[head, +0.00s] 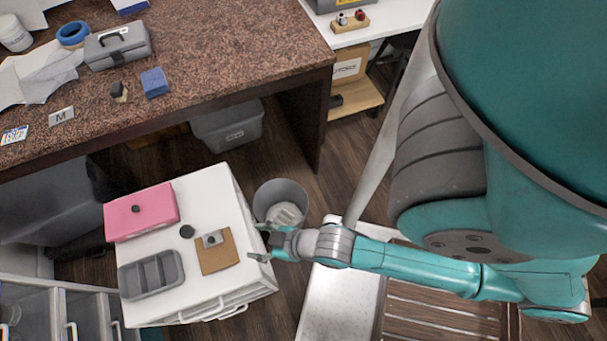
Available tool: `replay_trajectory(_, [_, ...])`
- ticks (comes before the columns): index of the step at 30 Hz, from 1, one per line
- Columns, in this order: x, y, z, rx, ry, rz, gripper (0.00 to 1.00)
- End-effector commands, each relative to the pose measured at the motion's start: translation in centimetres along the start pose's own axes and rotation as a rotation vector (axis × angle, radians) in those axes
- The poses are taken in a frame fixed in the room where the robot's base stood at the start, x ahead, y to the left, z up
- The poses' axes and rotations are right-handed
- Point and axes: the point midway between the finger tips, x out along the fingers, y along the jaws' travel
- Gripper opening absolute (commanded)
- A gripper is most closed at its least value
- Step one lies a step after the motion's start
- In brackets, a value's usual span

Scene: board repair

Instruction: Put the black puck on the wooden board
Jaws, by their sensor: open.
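The black puck (187,231) lies on the white cabinet top, between the pink case and the wooden board. The wooden board (217,261) is a small brown square on the same top, just right of and below the puck. A small grey block with a round knob (212,239) sits at the board's upper edge. My gripper (260,242) is open and empty at the right edge of the cabinet, to the right of the board and apart from it and the puck.
A pink case (141,211) and a grey divided tray (151,275) stand on the white cabinet (200,192). A grey bin (281,196) stands on the floor behind my gripper. The brown counter (225,60) holds a toolbox, a blue block and tape.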

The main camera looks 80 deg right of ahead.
Motion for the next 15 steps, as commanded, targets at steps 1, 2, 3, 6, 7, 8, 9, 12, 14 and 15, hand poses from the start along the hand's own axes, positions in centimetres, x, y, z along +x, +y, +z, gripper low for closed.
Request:
replay_trajectory(1, [-1.8, 0.0, 0.4, 0.005, 0.027, 0.003, 0.64])
replay_trajectory(2, [-2.7, 0.0, 0.5, 0.008, 0.047, 0.005, 0.64])
replay_trajectory(3, [-4.0, 0.0, 0.4, 0.013, 0.076, 0.008, 0.64])
replay_trajectory(6, [-7.3, 0.0, 0.1, 0.024, 0.146, 0.014, 0.64])
replay_trajectory(7, [-8.3, 0.1, -0.2, 0.027, 0.169, 0.015, 0.64])
replay_trajectory(8, [-9.3, 0.1, -0.4, 0.03, 0.19, 0.016, 0.64])
replay_trajectory(9, [-10.7, 0.1, -0.6, 0.034, 0.217, 0.017, 0.64])
replay_trajectory(12, [-13.7, 0.1, -1.5, 0.043, 0.281, 0.019, 0.64])
replay_trajectory(14, [-15.1, 0.1, -2.0, 0.046, 0.312, 0.019, 0.64])
replay_trajectory(15, [-16.0, 0.1, -2.4, 0.048, 0.33, 0.019, 0.64])
